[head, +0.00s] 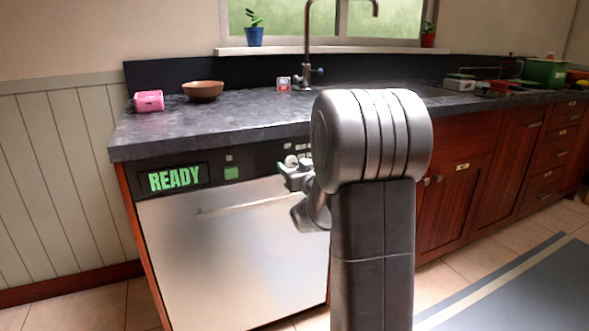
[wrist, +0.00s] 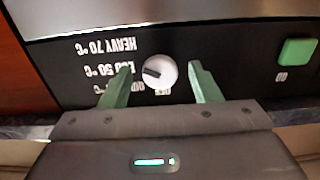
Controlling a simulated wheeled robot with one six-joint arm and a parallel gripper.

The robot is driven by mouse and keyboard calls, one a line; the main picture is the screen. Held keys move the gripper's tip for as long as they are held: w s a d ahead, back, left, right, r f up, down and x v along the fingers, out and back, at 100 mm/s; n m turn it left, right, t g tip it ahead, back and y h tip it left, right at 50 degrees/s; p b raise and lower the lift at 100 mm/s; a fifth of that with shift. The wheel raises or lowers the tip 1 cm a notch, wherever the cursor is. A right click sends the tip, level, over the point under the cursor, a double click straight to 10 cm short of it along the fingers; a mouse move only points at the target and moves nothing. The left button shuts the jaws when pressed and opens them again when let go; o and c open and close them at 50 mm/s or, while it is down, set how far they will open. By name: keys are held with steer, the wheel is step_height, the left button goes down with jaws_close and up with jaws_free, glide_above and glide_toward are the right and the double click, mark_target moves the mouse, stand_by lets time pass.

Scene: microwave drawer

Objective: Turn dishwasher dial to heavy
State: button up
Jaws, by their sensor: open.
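The dishwasher dial (wrist: 159,72) is a round white knob on the black control panel, seen upside down in the wrist view. Its dark mark points to the left of the picture, roughly toward the "ECO 50°C" label. The "HEAVY 70°C" label (wrist: 106,47) is above that, and a third label below is partly hidden by a finger. My gripper (wrist: 161,67) is open, with one green finger on each side of the dial. Small gaps show between fingers and dial. In the head view my gripper (head: 293,176) is at the panel, partly hidden by my arm.
The dishwasher (head: 230,255) has a steel door and a display (head: 174,178) reading "READY". A green button (head: 231,173) is on its panel. Red-brown cabinets (head: 455,200) stand to the right.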

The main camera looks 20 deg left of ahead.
steer(key=c, duration=1)
steer(key=shift+r+m+p, duration=0.15)
steer(key=shift+m+p, duration=0.4)
steer(key=shift+m, duration=1.15)
steer(key=o, duration=1)
